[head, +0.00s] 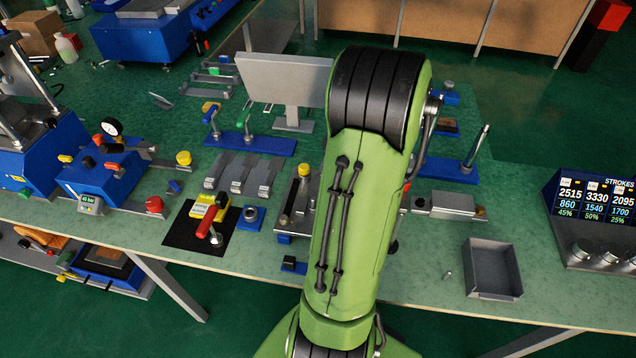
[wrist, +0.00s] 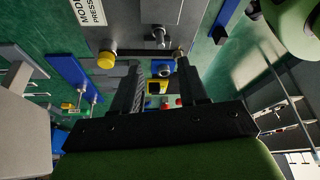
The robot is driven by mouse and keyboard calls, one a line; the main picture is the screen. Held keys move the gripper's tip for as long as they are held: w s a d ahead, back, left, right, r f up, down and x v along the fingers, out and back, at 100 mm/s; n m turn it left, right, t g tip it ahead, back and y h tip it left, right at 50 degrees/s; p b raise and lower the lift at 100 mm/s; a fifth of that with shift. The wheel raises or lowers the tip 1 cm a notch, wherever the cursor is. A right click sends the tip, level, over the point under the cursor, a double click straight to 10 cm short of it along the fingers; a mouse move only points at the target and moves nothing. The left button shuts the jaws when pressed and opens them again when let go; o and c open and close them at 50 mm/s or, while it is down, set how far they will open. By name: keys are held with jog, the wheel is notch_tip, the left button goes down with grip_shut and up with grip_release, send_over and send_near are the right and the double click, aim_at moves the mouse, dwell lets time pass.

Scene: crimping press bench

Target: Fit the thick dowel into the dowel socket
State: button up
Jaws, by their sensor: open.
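A small pale metal pin (head: 447,275) stands on the bench left of the grey tray; it may be the thick dowel, but it is too small to be sure. A blue block with a round metal ring (head: 250,216), which looks like the dowel socket, sits right of the red-handled lever. A similar blue ringed block (wrist: 162,68) shows between my fingers in the wrist view. My gripper (wrist: 158,62) is open, with no object visibly held between its fingers. In the head view my green arm hides the gripper and the bench behind it.
A grey open tray (head: 493,268) stands at the right front. A red-handled lever (head: 210,228) on a black mat, a monitor (head: 287,85) and an upright metal post (head: 477,148) stand around my arm.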

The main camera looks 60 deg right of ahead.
jog(key=p+v, duration=0.2)
jog(key=v, duration=0.4)
jog(key=shift+r, duration=0.1)
dwell(0.4)
